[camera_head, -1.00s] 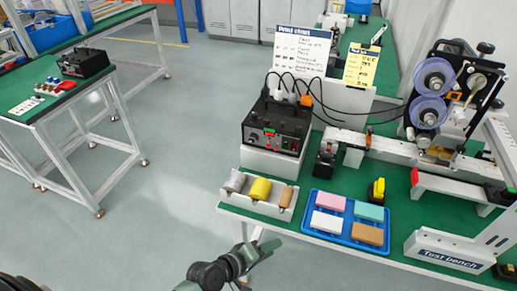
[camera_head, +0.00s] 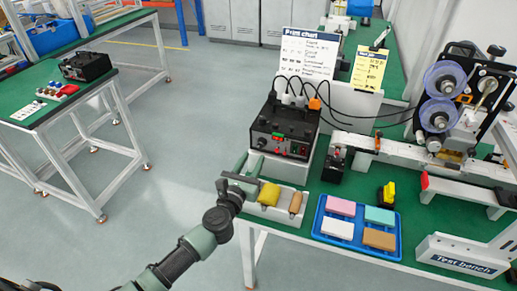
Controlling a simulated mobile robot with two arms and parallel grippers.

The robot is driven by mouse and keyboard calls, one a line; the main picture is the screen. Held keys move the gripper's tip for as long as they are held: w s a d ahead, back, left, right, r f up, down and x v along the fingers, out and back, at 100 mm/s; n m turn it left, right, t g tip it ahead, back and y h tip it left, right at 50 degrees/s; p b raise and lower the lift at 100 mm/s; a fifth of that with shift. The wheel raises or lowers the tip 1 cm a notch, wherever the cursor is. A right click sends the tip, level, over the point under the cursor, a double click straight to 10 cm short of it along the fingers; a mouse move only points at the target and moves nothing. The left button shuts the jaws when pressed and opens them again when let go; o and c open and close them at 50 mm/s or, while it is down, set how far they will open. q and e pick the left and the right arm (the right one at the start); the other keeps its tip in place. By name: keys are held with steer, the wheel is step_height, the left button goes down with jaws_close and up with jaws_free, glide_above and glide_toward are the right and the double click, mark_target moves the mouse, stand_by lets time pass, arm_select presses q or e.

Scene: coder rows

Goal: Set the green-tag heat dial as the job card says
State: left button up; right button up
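The heat dial sits on the front of a black control box (camera_head: 284,130) on the test bench. A small green tag (camera_head: 278,135) and red parts show on that front; the dial's setting is too small to read. A yellow card (camera_head: 369,68), likely the job card, stands behind to the right, its writing unreadable. My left gripper (camera_head: 247,165) is in front of and left of the box, over the left end of the parts tray. Its fingers look apart, with nothing seen between them, and it is clear of the dial. My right gripper is not in view.
A white print chart (camera_head: 308,52) stands behind the box. A pale tray (camera_head: 283,215) holds a yellow roll (camera_head: 269,194) and a brown one (camera_head: 296,202). A blue tray (camera_head: 322,239) holds coloured blocks. A reel machine (camera_head: 440,115) stands right. Cables run behind the box.

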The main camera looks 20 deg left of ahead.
mark_target(260, 145)
arm_select(q)
steer(key=w, duration=0.6)
steer(key=shift+d, duration=0.15)
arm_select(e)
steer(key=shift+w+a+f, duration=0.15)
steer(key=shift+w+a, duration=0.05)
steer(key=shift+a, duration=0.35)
arm_select(q)
jaws_close()
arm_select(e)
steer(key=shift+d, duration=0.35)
